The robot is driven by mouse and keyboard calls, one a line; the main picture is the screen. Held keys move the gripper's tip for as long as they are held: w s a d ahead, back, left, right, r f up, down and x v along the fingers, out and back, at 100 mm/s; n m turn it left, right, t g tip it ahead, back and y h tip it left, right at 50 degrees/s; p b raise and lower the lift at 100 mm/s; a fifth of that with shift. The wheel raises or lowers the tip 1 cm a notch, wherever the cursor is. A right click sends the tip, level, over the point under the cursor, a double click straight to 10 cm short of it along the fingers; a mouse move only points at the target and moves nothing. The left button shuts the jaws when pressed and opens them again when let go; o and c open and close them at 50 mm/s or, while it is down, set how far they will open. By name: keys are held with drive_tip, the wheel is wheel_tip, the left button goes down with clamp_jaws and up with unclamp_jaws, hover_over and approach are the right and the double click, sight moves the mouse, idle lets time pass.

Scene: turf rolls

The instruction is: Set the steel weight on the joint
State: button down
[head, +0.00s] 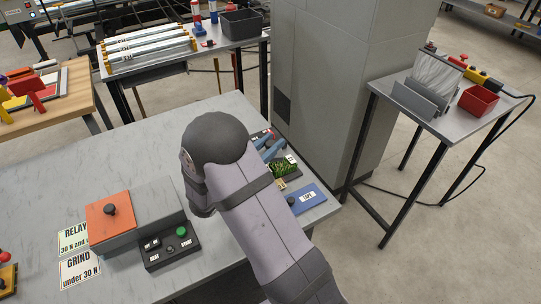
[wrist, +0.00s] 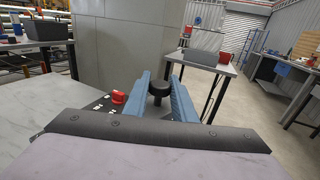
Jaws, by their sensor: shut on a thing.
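My gripper (wrist: 160,96) shows in the wrist view as two blue fingers, shut on a dark round piece (wrist: 159,87) at their tips. I take this piece as the steel weight; the rest of it is hidden. In the head view my arm covers much of the gripper, and the blue fingers (head: 272,149) show just right of it. A green turf piece (head: 283,180) lies close below the fingers in that view. The joint itself cannot be made out, nor whether the weight touches anything.
The grey table (head: 90,182) bears an orange block with a black knob (head: 113,221) on a grey box, a button panel (head: 170,246), two signs (head: 79,268) and a blue labelled plate (head: 307,198). A grey pillar (head: 330,90) stands behind.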

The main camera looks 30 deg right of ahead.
drive_tip(key=shift+f, duration=2.3)
drive_tip(key=shift+f, duration=0.1)
drive_tip(key=shift+f, duration=0.1)
drive_tip(key=c, duration=1.5)
unclamp_jaws()
drive_tip(key=shift+o, duration=0.2)
